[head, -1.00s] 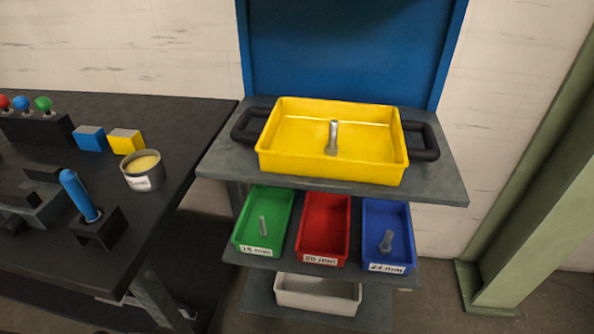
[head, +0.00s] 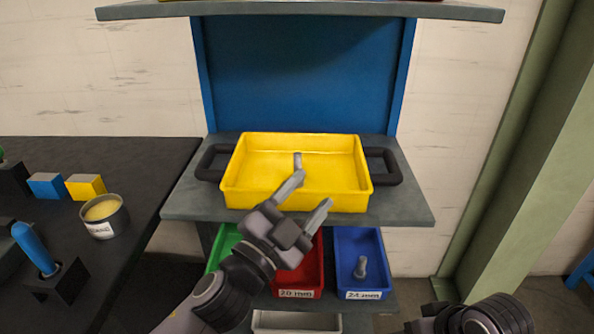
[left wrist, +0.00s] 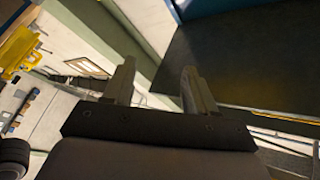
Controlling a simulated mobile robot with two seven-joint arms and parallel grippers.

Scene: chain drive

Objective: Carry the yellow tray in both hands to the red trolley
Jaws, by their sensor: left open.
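The yellow tray (head: 340,199) sits on the grey shelf of a blue rack, with a dark handle at each short side. The left handle (head: 208,163) and the right handle (head: 390,166) are free. A grey metal pin or bolt (head: 297,161) stands inside the tray. My left gripper (head: 308,197) is open and empty, in front of the tray in the picture; I cannot tell its distance. Its two fingers (left wrist: 158,88) also show in the left wrist view, with nothing between them. At the lower right is part of my right arm; its fingers are hidden. I cannot identify the red trolley.
Below the tray's shelf (head: 190,205) are green (head: 219,246), red (head: 315,272) and blue (head: 362,240) bins, and a white bin (head: 297,321). A dark workbench (head: 130,155) at left holds a tin (head: 104,217), blocks and a blue-handled tool. A green post (head: 515,130) stands at right.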

